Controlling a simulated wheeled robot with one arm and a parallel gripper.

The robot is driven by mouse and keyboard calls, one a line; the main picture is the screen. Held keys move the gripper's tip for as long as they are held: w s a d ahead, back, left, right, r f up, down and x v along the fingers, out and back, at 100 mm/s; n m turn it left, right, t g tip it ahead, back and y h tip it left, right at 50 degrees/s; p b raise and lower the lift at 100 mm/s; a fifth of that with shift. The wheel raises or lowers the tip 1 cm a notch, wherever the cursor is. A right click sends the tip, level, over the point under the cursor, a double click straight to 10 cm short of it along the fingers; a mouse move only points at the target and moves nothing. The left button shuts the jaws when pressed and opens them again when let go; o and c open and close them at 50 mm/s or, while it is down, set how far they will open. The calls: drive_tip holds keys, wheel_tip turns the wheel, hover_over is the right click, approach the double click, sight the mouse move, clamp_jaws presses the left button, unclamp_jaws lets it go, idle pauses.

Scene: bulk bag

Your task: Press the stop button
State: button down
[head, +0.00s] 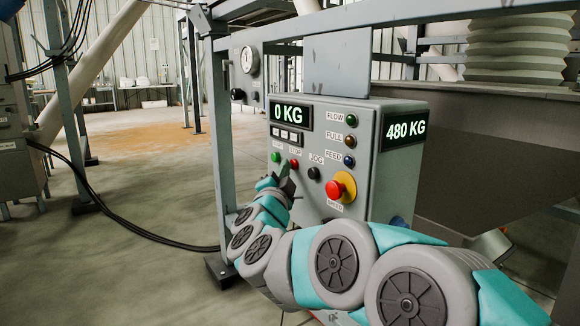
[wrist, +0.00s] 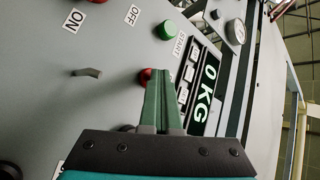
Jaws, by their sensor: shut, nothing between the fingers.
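The red stop button (head: 294,164) sits on the front of the grey control box (head: 380,115), between the green start button (head: 275,157) and a black jog knob (head: 313,173). In the wrist view the stop button (wrist: 146,76) shows just left of the fingertips, partly covered by them. The green start button (wrist: 165,30) is above it in that view. My gripper (wrist: 161,72) is shut and empty, its tips close to the stop button. In the head view my gripper (head: 285,172) is just below the button. I cannot tell whether the tips touch it.
A red mushroom button (head: 335,190) on a yellow base is to the right on the same panel. The displays read 0 KG (head: 290,113) and 480 KG (head: 405,130). A steel post (head: 222,150) stands left of the box. Open floor (head: 130,190) lies further left.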

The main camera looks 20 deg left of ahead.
drive_tip(key=shift+s, duration=0.1)
drive_tip(key=shift+s+a+p, duration=0.4)
drive_tip(key=shift+s+a, duration=0.15)
drive_tip(key=shift+s, duration=0.05)
drive_tip(key=shift+s+a, duration=0.1)
drive_tip(key=s+a+p, duration=0.2)
drive_tip(key=s+a, duration=0.1)
drive_tip(key=shift+s, duration=0.3)
idle(0.4)
idle(0.5)
